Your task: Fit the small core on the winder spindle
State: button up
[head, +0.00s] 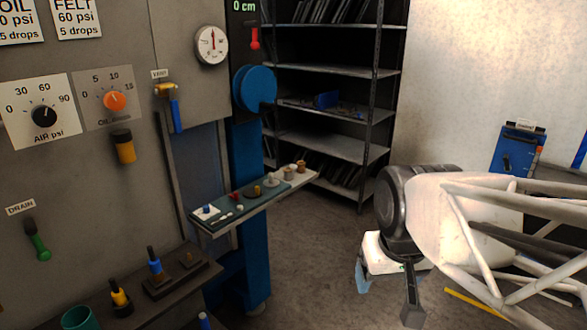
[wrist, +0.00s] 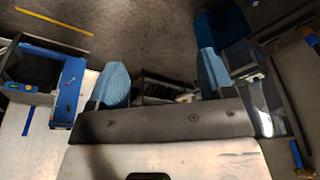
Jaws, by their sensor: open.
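My gripper (head: 388,290) hangs at the end of my white arm at the right, over the floor, well to the right of the narrow shelf. In the wrist view its two blue fingertips (wrist: 163,82) stand wide apart with nothing between them. Two small tan cylinders, a nearer one (head: 291,172) and a farther one (head: 301,166), stand at the shelf's far end. Either may be the small core; I cannot tell. The winder spindle is not clearly identifiable; a large blue disc (head: 256,88) sits on the blue column.
The narrow shelf (head: 212,229) holds several other small parts. A low bench (head: 215,270) at lower left carries a blue-topped tool (head: 154,262) and a yellow-topped one (head: 119,297). A dark rack (head: 345,148) stands behind. Floor between shelf and gripper is clear.

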jog(key=w+r+n, duration=0.1)
jog(key=w+r, duration=0.3)
jog(key=w, duration=0.7)
jog(key=w+r, duration=0.3)
jog(key=w, duration=0.8)
jog(key=n+t+y, duration=0.1)
jog(key=n+y, duration=0.1)
jog(key=n, duration=0.3)
send_over(303, 172)
notch_tip(303, 172, down, 22)
jog(key=shift+w+d+f, duration=0.1)
jog(key=shift+d+f, duration=0.05)
jog(key=shift+d, duration=0.2)
jog(key=shift+x, duration=1.3)
